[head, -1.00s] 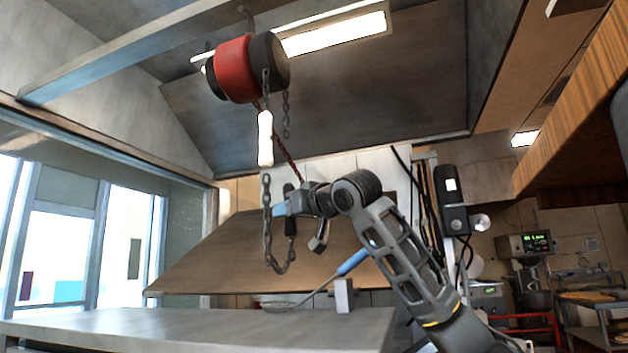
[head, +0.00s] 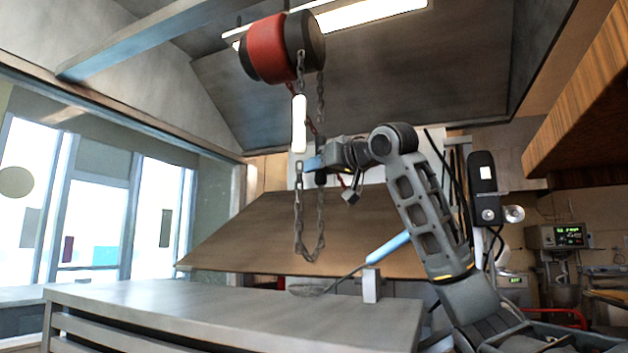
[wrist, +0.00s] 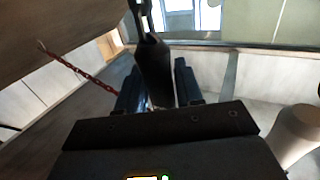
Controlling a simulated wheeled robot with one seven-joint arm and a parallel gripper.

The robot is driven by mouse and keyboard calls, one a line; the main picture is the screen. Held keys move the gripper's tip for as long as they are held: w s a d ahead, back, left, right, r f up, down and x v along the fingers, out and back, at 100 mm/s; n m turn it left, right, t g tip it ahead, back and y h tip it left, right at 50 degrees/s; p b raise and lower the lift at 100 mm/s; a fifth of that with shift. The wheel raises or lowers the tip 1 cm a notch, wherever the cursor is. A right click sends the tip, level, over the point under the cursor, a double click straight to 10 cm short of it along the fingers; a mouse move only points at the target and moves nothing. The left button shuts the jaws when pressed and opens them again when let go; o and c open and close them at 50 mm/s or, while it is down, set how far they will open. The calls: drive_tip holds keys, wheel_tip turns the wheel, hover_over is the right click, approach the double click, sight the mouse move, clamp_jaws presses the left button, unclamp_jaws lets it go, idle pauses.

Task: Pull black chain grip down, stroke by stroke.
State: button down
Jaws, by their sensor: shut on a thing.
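The black chain grip (wrist: 153,72) stands between the two blue fingers of my gripper (wrist: 157,88) in the wrist view. My gripper (head: 314,163) is shut on it, below the hoist in the head view. The hand chain (head: 299,215) hangs in a loop below my gripper. A white grip (head: 299,123) sits on the chain's other strand, higher and to the left. The red and black hoist (head: 266,48) hangs overhead.
A large tilted panel (head: 250,235) lies behind the chain. A grey counter (head: 220,305) is below, with a blue-handled strainer (head: 388,247) and a small block (head: 371,286). A red chain (wrist: 80,70) runs left of my gripper in the wrist view. Windows are at left.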

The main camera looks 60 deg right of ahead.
drive_tip(key=shift+s+a+r, duration=0.1)
drive_tip(key=shift+s+r, duration=0.05)
drive_tip(key=shift+r, duration=0.3)
drive_tip(key=shift+s+a+r, duration=0.1)
drive_tip(key=shift+s+r, duration=0.05)
drive_tip(key=shift+r, duration=0.3)
drive_tip(key=shift+f, duration=0.15)
